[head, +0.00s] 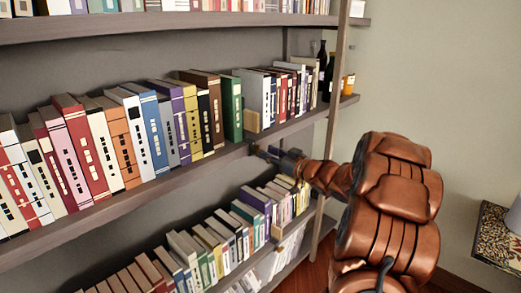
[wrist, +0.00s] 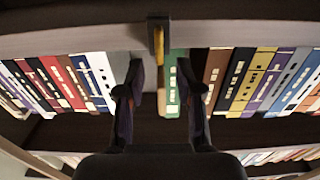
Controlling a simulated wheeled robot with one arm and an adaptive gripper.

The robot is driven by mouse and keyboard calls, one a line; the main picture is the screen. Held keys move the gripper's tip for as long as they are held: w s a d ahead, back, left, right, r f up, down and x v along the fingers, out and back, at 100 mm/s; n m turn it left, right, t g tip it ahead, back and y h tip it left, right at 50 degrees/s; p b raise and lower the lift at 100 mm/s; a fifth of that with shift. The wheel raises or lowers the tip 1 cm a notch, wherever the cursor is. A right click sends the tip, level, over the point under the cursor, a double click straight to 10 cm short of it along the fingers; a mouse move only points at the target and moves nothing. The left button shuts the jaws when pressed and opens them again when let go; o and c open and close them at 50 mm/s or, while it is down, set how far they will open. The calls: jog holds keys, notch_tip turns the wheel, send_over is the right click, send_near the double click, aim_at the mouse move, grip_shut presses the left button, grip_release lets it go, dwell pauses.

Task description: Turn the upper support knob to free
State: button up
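In the wrist view, which looks upside down, a small dark knob-like piece (wrist: 158,18) sits on the shelf's front edge, with a narrow yellow-tan strip (wrist: 159,42) joined to it. I take this piece for the upper support knob. A tan support block (head: 252,121) stands beside the green book (head: 232,108) on the middle shelf in the head view. My gripper (wrist: 161,76) is open and empty, its fingers spread either side of the strip's line, apart from the knob. In the head view my gripper (head: 271,155) is just below the middle shelf's edge; the knob is hard to make out there.
Books fill the middle shelf (head: 200,170) on both sides of the block. The lower shelf's books (head: 255,203) lie close below my gripper.

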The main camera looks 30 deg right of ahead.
aim_at(257, 151)
jog(key=shift+x, duration=1.95)
jog(key=shift+c, duration=0.2)
